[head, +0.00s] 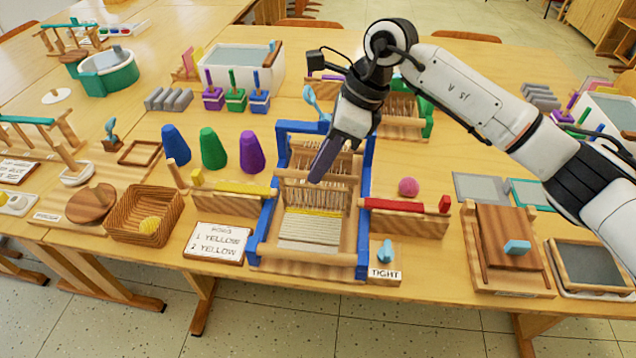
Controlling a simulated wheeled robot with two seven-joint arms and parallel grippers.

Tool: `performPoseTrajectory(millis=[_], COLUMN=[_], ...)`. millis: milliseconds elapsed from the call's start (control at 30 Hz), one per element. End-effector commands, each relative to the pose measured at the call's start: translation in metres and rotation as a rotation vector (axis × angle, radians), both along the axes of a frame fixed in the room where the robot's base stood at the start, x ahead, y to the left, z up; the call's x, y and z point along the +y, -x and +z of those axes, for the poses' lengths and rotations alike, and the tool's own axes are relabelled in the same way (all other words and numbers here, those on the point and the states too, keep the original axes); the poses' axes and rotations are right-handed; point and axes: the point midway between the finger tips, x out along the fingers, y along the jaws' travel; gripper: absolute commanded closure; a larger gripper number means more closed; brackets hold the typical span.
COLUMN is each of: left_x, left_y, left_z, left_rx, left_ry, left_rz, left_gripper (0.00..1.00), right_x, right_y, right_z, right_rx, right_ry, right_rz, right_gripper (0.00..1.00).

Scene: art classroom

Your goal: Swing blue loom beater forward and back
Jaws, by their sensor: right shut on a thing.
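The blue loom (366,200) stands on the table in the head view, with blue side posts and rails and a wooden base. Its beater (295,175) is a wooden crossbar with pale reed teeth, standing between the side rails. Pale warp threads with a yellow band (313,212) lie in front of it. My right gripper (320,172) reaches down from above and is shut on the beater's bar near its middle. The dark fingers hide the contact. My left gripper is out of view.
A yellow shuttle (235,188) lies left of the loom, and a red shuttle (406,206) lies right. A sign reading "1 YELLOW 2 YELLOW" (218,243) and a "TIGHT" tag (384,275) stand close in front. Purple, green and blue cones (212,150) stand to the left.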

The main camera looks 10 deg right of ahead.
Motion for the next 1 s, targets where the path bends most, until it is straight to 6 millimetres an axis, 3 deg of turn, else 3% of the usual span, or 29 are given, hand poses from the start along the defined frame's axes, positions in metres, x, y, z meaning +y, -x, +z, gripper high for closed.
performPoseTrajectory(millis=[333,867,900,1000], left_x=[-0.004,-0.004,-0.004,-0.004], left_y=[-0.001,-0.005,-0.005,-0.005], left_z=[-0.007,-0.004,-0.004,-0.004], left_rx=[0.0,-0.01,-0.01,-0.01], left_ry=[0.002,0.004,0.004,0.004], left_rz=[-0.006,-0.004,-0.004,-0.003], left_gripper=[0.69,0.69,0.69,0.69], right_x=[-0.009,-0.01,-0.01,-0.01], right_y=[-0.023,-0.026,-0.025,-0.025], right_z=[-0.005,-0.006,-0.006,-0.006], right_rx=[0.002,0.005,0.006,0.005], right_ry=[0.006,0.009,0.009,0.008], right_rz=[-0.003,0.0,0.0,0.0], right_gripper=[1.0,1.0,0.85,0.69])
